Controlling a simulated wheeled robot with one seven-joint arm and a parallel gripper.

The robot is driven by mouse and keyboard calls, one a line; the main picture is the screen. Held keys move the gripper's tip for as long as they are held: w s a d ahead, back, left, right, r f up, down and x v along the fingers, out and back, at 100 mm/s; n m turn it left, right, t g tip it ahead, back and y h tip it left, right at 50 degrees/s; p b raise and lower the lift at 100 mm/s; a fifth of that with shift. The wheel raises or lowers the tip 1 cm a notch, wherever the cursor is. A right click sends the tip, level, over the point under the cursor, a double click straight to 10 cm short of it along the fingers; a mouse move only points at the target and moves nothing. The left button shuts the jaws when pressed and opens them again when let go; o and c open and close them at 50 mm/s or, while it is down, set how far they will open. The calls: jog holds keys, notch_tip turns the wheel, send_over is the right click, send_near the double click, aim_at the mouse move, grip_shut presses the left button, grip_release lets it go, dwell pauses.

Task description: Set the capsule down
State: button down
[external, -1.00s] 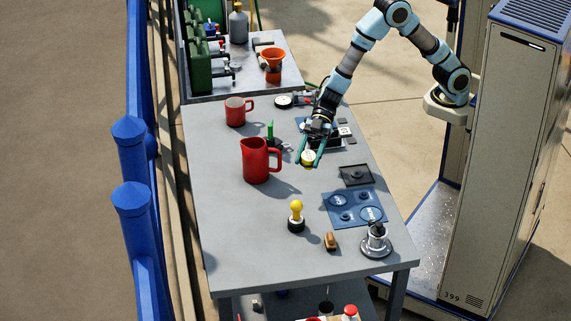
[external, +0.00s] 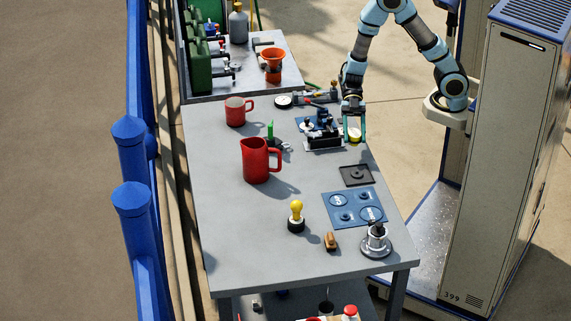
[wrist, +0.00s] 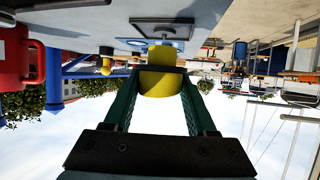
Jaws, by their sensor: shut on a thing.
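My gripper (external: 355,136) hangs at the right edge of the table in the external view, its two teal fingers pointing down. It is shut on the capsule (external: 354,138), a short yellow piece with a pale top. In the wrist view the yellow capsule (wrist: 158,84) sits between the fingertips, with a dark bar across it. In the external view the capsule appears just behind the black square plate (external: 356,175). I cannot tell its exact height above the table.
A black-and-blue device (external: 322,135) stands close left of my gripper. A blue mat (external: 340,211) with round marks lies in front of the black plate. A red pitcher (external: 256,161), a red mug (external: 236,110) and a yellow-knobbed stamp (external: 296,216) stand further left. The table's centre is clear.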

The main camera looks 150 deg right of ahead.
jog(key=shift+f, duration=2.5)
jog(key=shift+f, duration=0.15)
jog(key=shift+c, duration=1)
grip_release()
